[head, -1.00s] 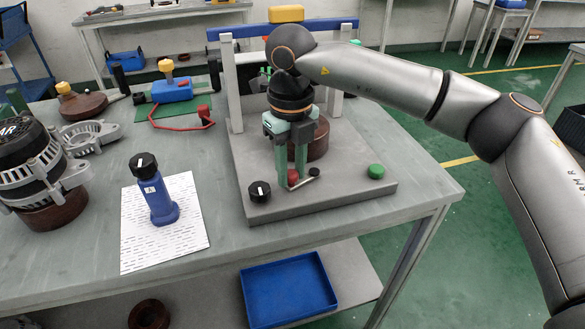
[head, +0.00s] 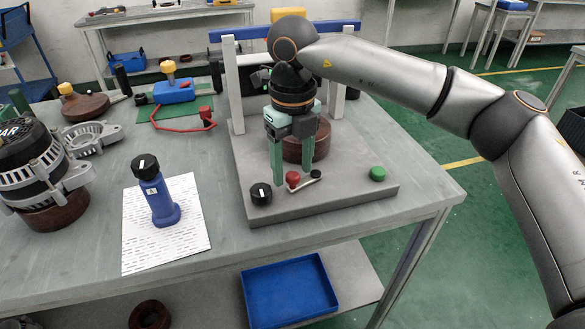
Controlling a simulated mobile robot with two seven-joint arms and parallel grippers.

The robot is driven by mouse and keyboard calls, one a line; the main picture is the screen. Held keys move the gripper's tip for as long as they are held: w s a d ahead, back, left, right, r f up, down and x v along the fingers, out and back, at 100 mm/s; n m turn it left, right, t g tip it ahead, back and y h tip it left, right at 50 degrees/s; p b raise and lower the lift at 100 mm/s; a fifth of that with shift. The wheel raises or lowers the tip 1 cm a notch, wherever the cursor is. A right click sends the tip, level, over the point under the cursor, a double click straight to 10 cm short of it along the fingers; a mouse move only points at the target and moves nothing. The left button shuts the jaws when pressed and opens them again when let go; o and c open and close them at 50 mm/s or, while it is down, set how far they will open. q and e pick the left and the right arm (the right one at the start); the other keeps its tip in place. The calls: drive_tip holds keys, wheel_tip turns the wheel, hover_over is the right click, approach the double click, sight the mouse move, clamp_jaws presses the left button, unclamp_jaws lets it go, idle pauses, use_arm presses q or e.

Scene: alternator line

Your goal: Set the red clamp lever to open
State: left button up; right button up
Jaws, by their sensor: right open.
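The red clamp lever (head: 293,178) is a small red knob with a short grey arm that points right to a dark tip. It sits near the front of the grey fixture plate (head: 340,194). My right gripper (head: 292,173) points down with its green fingers spread apart. The red knob shows between or just in front of the fingertips, with nothing gripped. I cannot tell whether a finger touches the lever. My left gripper is not in view.
A black knob (head: 260,193) and a green button (head: 377,173) flank the lever on the plate. A brown round part (head: 319,140) stands behind the fingers. A blue tool (head: 158,200) stands on a white sheet (head: 186,240) to the left.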

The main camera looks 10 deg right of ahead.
sight(292, 174)
wheel_tip(292, 174, up, 11)
drive_tip(key=p, duration=0.1)
drive_tip(key=shift+r, duration=0.15)
idle(0.3)
